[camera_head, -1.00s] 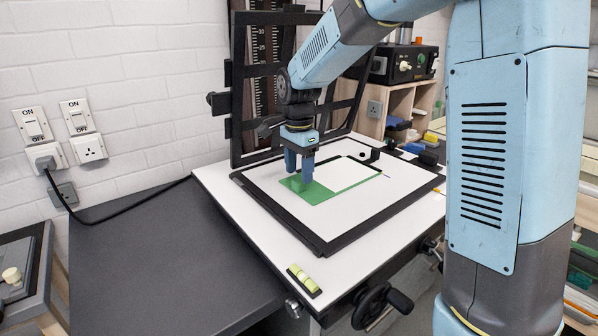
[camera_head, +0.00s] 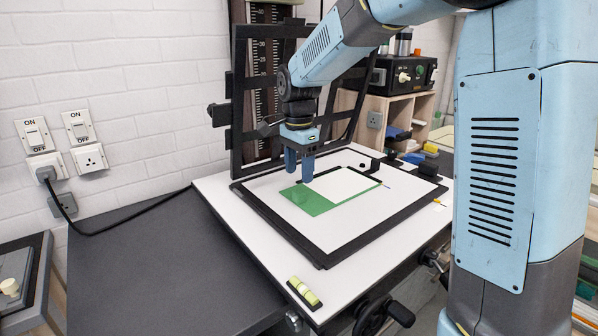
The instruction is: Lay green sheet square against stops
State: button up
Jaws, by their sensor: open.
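The green sheet (camera_head: 312,205) lies on the white board inside the black frame (camera_head: 322,262). Its plain green part is at the left, and a green strip runs along the near edge of a white rectangle (camera_head: 345,183) to the right. A small raised green tab (camera_head: 299,196) shows on the sheet. My gripper (camera_head: 299,178) points down with its two blue fingers apart, just above and behind the tab in the picture. It appears empty. Small black blocks stand at the board's far right (camera_head: 376,164); I cannot tell which parts are the stops.
The upright black column frame (camera_head: 237,110) stands behind the board. A yellow-green level block (camera_head: 304,292) sits at the near edge, with a black handwheel (camera_head: 372,316) below. A dark bench (camera_head: 170,265) lies clear at left. My arm blocks part of the right side.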

jog(key=shift+r, duration=0.65)
jog(key=shift+r, duration=0.25)
notch_tip(320, 180, up, 13)
jog(key=shift+r, duration=0.2)
dwell(0.3)
jog(key=s+d+n+t, duration=0.3)
jog(key=s+d+n, duration=0.2)
jog(key=s+d, duration=0.75)
jog(key=s+d+f+n+t, duration=0.1)
jog(key=s+d+f+n, duration=0.2)
jog(key=s, duration=0.3)
jog(key=s+d+f+n+t, duration=0.1)
jog(key=s+d+f+n, duration=0.2)
jog(key=s+f, duration=0.2)
jog(key=shift+s+d+f+t, duration=0.15)
jog(key=shift+s+f+t, duration=0.2)
jog(key=shift+s, duration=0.75)
